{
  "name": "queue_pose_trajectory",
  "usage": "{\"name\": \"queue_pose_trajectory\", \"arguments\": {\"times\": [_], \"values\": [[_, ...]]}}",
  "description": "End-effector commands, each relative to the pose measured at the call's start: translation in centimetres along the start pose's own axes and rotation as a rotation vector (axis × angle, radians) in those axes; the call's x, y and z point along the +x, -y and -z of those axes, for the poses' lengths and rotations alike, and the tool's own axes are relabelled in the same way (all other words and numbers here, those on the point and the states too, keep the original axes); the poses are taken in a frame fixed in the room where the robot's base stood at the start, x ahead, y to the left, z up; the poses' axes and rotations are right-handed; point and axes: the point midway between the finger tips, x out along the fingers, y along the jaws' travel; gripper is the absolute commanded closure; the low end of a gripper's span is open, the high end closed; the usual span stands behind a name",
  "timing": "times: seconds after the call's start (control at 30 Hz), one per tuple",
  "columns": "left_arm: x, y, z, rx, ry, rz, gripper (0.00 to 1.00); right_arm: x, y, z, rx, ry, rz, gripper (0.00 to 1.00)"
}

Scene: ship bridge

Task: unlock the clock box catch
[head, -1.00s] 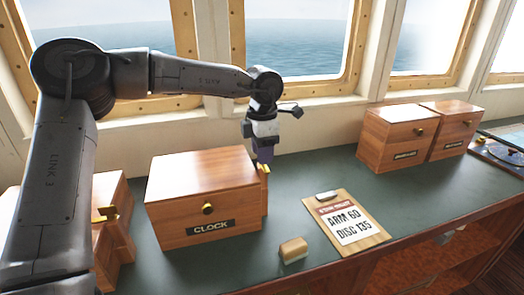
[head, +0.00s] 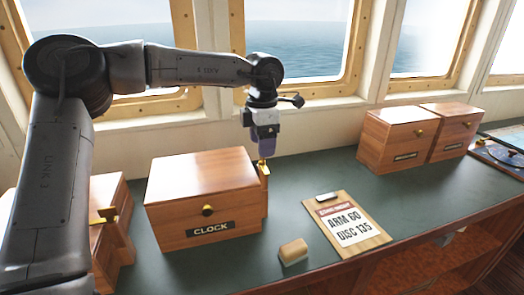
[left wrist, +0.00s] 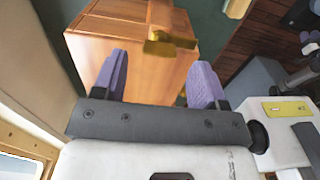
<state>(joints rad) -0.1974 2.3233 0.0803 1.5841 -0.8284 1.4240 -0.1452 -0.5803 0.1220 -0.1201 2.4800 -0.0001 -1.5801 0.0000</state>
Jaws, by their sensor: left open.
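The wooden clock box (head: 190,215) stands on the counter at left centre, its lid closed, with a round knob and a CLOCK label on its front. A small brass catch (head: 264,171) sits on its right side. My left gripper (head: 265,154) is just above the catch, pointing down. In the left wrist view the open purple fingers (left wrist: 161,60) are spread on either side of the view of the box (left wrist: 150,75), with the brass catch (left wrist: 168,43) beyond their tips. I cannot tell whether they touch it.
Another wooden box (head: 108,190) with a brass catch stands at the left, partly behind my arm. A small tan block (head: 293,250) and a clipboard (head: 350,222) lie to the right. Two wooden boxes (head: 395,140) stand further right. Windows line the back.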

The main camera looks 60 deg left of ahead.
Motion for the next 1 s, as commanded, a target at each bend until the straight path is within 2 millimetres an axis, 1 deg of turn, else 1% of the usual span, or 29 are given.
{"name": "queue_pose_trajectory", "arguments": {"times": [0.03, 0.2, 0.4, 0.5, 0.7, 1.0], "values": [[-1.2, 0.0, -0.1, -0.001, 0.004, -0.004, 0.34, 0.0, 0.1, 0.0, 0.002, 0.0, 0.001, 0.57], [-4.7, 0.0, -0.1, -0.001, 0.004, -0.004, 0.34, 0.0, 0.1, 0.1, 0.005, -0.001, 0.004, 0.57], [-8.0, 0.0, 0.0, -0.001, 0.003, -0.002, 0.34, -0.2, 0.2, 0.1, 0.006, -0.001, 0.005, 0.57], [-9.2, 0.0, 0.0, -0.001, 0.002, -0.002, 0.34, -0.3, 0.2, 0.1, 0.006, -0.001, 0.005, 0.57], [-10.5, 0.0, 0.0, 0.0, 0.001, -0.001, 0.34, -0.3, 0.1, 0.1, 0.005, -0.001, 0.004, 0.57], [-10.7, 0.0, 0.0, 0.0, 0.001, -0.001, 0.34, -0.3, -0.1, 0.1, -0.003, 0.0, -0.002, 0.57]]}}
